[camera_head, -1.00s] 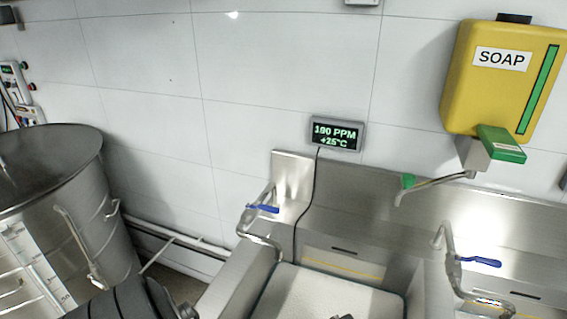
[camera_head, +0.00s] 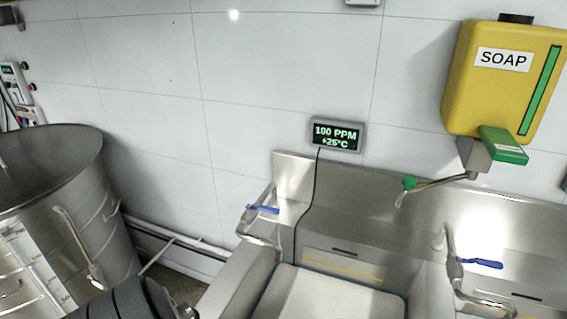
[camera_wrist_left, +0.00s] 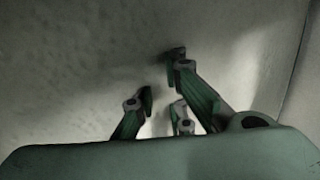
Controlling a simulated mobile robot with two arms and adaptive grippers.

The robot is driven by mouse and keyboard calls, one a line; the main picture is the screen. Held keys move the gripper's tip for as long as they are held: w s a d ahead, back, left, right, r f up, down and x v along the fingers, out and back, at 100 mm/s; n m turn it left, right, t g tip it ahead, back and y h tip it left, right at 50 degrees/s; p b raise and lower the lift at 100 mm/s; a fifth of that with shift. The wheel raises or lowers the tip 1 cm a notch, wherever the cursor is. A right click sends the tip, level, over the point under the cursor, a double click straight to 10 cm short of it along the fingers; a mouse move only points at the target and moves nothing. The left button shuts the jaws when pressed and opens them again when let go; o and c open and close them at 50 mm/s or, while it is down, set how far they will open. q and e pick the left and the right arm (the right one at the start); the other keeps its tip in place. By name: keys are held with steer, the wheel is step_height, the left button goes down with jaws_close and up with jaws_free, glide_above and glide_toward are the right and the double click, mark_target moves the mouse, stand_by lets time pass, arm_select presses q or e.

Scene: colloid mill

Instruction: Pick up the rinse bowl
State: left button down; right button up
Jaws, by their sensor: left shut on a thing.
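I cannot make out a rinse bowl for certain in either view. In the left wrist view my left gripper (camera_wrist_left: 158,105) has its dark green fingers drawn in around a small pale patch (camera_wrist_left: 157,127). The gripper is shut on it, but what it is cannot be told from this close view. A mottled grey surface (camera_wrist_left: 80,70) fills most of the view behind the fingers. In the head view a steel sink (camera_head: 335,295) is cut off by the bottom edge. My left gripper does not show there, and my right gripper is in neither view.
A yellow soap dispenser (camera_head: 500,85) hangs on the wall at right. Steel taps with blue levers (camera_head: 263,209) stand at the sink. A display (camera_head: 337,134) reads 100 PPM and +25°C. A large steel drum (camera_head: 50,200) stands at left.

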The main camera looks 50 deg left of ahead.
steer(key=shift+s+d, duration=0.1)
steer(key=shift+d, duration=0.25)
arm_select(q)
steer(key=shift+r, duration=0.15)
